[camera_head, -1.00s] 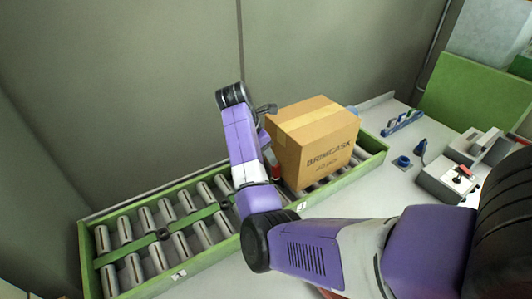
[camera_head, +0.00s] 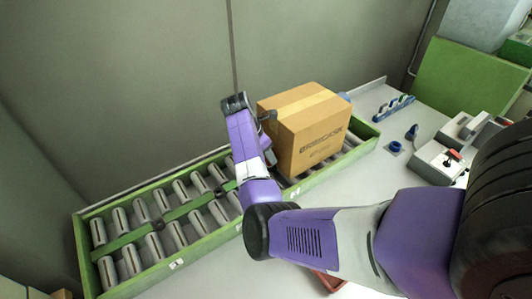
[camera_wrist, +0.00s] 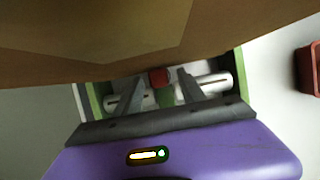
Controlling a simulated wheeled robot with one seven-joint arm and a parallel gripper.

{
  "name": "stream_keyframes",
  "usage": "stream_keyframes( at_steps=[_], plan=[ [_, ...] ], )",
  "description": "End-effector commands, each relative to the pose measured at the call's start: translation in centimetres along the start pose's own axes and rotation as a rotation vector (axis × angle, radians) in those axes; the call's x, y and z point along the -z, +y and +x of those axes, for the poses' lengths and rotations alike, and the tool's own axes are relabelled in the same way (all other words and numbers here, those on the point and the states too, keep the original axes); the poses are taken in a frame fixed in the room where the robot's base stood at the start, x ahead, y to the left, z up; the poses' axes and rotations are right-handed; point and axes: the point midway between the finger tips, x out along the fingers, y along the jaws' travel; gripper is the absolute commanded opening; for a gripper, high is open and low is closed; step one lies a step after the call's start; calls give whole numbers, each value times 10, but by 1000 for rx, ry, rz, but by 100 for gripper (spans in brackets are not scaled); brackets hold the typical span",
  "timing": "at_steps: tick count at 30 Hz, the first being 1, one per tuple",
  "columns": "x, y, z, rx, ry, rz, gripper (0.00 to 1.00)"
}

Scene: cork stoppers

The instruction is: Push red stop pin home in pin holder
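The red stop pin (camera_wrist: 158,77) shows in the wrist view as a small red top, ahead of and between my fingertips. A dark green part below it may be the pin holder, but I cannot tell clearly. My gripper (camera_wrist: 159,85) is open, with one finger on each side of the pin's line and a gap to both. I cannot tell how deep the pin sits. In the head view my own arm hides the pin, the holder and the fingertips, beside the cardboard box (camera_head: 316,138).
The box also fills the top of the wrist view (camera_wrist: 110,35), close over the fingers. It stands on a green-framed roller conveyor (camera_head: 190,255). A red bin (camera_wrist: 309,70) is at right. A blue rack (camera_head: 393,108) and grey fixtures (camera_head: 437,160) stand on the bench at right.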

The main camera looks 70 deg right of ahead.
Motion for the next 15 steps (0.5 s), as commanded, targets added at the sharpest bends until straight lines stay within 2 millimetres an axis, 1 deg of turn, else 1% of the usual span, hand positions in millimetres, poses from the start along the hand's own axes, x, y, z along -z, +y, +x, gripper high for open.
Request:
stream_keyframes(
  at_steps=[1, 5, 6, 7, 15],
  plan=[
    [0, 0, 0, 0, 0, 0, 35],
    [0, 0, 0, 0, 0, 0, 10],
    [0, 0, 0, 0, 0, 0, 2],
    [0, 0, 0, 0, 0, 0, 0],
    [0, 0, -1, 0, 0, 0, 0]
  ],
)
